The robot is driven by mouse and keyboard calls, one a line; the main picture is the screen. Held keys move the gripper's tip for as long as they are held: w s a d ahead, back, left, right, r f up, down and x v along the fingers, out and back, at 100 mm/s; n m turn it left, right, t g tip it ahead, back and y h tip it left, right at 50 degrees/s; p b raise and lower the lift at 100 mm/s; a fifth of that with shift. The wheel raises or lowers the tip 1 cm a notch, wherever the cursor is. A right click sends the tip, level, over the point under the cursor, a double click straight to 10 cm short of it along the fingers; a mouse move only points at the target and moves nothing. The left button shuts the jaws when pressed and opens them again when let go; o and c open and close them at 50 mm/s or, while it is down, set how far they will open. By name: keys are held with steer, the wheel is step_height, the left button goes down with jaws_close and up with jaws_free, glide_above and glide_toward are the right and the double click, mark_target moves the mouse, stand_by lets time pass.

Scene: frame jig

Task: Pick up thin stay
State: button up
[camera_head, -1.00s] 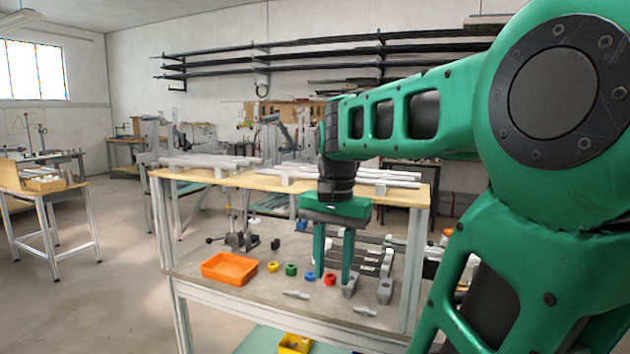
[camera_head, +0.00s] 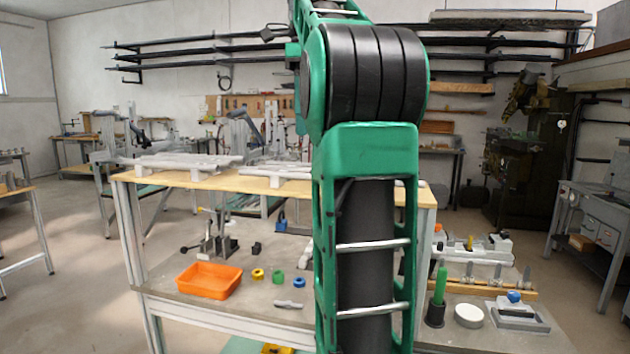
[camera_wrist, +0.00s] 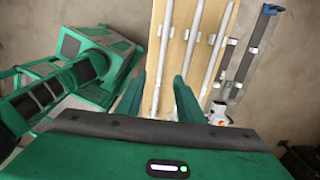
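Several long pale tubes rest on white blocks on a wooden bench top (camera_head: 150,181); one cluster of tubes (camera_head: 190,162) is at the left and another (camera_head: 275,168) is nearer the middle. I cannot tell which one is the thin stay. The wrist view looks down on the tubes (camera_wrist: 194,45) lying along the wooden top (camera_wrist: 178,45). My arm hides the bench's right part in the head view.
A side table (camera_head: 500,340) at right carries a green-handled tool (camera_head: 440,285) and fixtures. Floor at left is open.

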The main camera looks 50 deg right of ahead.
steer(key=shift+d+f, duration=0.15)
steer(key=shift+f, duration=4.9)
jaws_close()
